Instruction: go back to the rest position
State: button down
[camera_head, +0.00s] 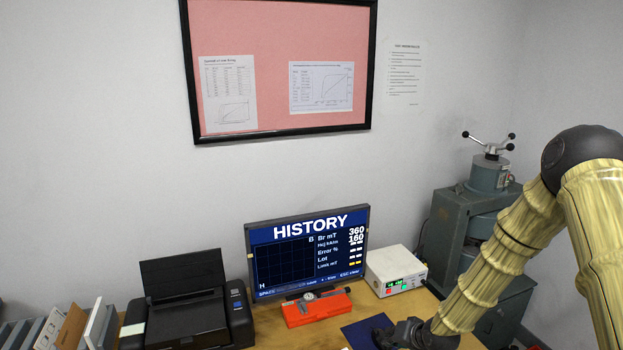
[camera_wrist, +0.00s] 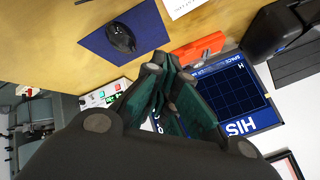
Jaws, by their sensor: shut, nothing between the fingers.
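My gripper (camera_head: 388,337) is low over the desk at the bottom of the head view, at the end of my yellow-sleeved arm. In the wrist view the fingers of my gripper (camera_wrist: 168,66) meet at the tips and hold nothing. A dark blue mat (camera_head: 358,334) lies beside it on the desk. The mat also shows in the wrist view (camera_wrist: 96,42), with a black computer mouse (camera_wrist: 121,37) on it, apart from the fingers.
A monitor (camera_head: 308,250) reads HISTORY. In front lies an orange-red case (camera_head: 318,312) with a dial gauge. A white meter box (camera_head: 396,268) and a grey-green machine (camera_head: 455,225) stand right. A printer (camera_head: 188,305) and binders (camera_head: 45,330) stand left. Some wooden desk is bare.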

jog(key=s+a+f+n+g+h+b, duration=0.15)
jog(key=s+f+g+b, duration=0.3)
jog(key=s+f, duration=1.4)
jog(key=s+f+n+g+h+b, duration=0.1)
jog(key=s+f+b, duration=0.2)
jog(key=s, duration=1.1)
jog(key=s+d+f+g+h+b, duration=0.1)
jog(key=s+f+g+b, duration=0.1)
jog(key=s, duration=1.2)
notch_tip(320, 180, down, 3)
jog(key=shift+d+r+n+b, duration=0.2)
jog(key=shift+n+b, duration=0.15)
jog(key=shift+b, duration=0.45)
